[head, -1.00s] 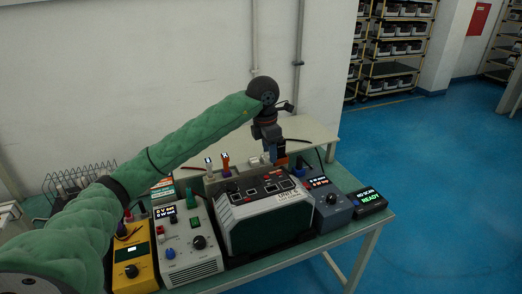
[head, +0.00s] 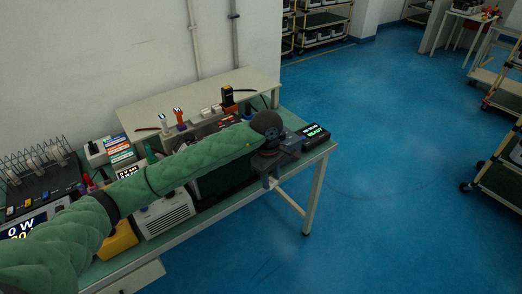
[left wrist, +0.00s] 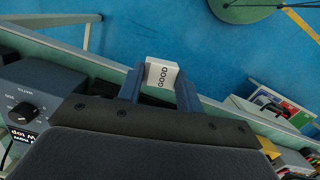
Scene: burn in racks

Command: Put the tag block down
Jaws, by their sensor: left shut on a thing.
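In the head view my left gripper (head: 270,184) points down at the front right edge of the green bench (head: 307,157). In the wrist view the block appears just beyond the bench edge, over the blue floor. My right gripper is not in view.
A scanner display reading READY (head: 315,132) sits at the bench's right corner. A grey-blue dial box (left wrist: 40,95) is close left of the gripper in the wrist view. A raised shelf (head: 190,100) runs behind. Open blue floor (head: 400,200) lies right.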

